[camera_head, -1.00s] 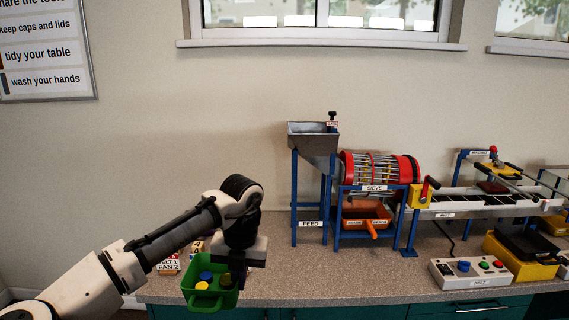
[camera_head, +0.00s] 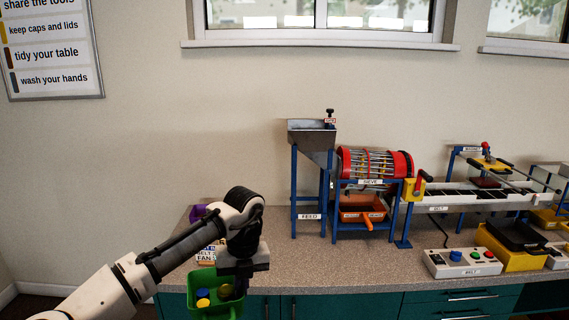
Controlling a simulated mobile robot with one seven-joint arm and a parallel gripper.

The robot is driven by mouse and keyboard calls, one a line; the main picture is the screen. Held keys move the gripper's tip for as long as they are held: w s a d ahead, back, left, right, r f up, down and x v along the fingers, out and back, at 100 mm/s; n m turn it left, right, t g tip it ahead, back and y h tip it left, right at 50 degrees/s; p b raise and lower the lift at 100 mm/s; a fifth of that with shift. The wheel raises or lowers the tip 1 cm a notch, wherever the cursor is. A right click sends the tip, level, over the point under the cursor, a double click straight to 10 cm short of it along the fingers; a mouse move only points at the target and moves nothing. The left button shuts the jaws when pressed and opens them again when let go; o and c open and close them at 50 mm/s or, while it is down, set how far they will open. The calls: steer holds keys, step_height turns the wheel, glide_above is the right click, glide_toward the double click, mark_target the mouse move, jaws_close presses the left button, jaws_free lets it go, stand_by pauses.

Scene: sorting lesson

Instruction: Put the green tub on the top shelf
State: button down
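The green tub (camera_head: 231,309) is in the lower left of the head view, at the front edge of the counter. Blue and yellow caps and a darker piece lie in it. My gripper (camera_head: 237,284) points down at the tub's right side. The fingers are dark and overlap the tub's rim, so I cannot see clearly whether they are closed on it. The tub appears to hang in front of the cabinet doors. No shelf shows in this view.
The counter (camera_head: 350,268) carries a feed hopper (camera_head: 312,135), a sieve drum (camera_head: 372,163) with an orange tray (camera_head: 362,210) below, a belt (camera_head: 465,200) and a button box (camera_head: 463,262). A purple object (camera_head: 197,213) and labelled blocks stand behind my arm. The counter's middle is clear.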

steer(key=d+f+n+h, duration=0.1)
steer(key=d+f+n, duration=0.4)
steer(key=f+n, duration=0.85)
steer(key=d+f+n+h, duration=0.1)
steer(key=d+f+n, duration=0.4)
steer(key=f+n, duration=0.9)
steer(key=s+f+n, duration=0.5)
steer(key=s+f, duration=0.2)
steer(key=f, duration=0.6)
steer(key=shift+s, duration=0.25)
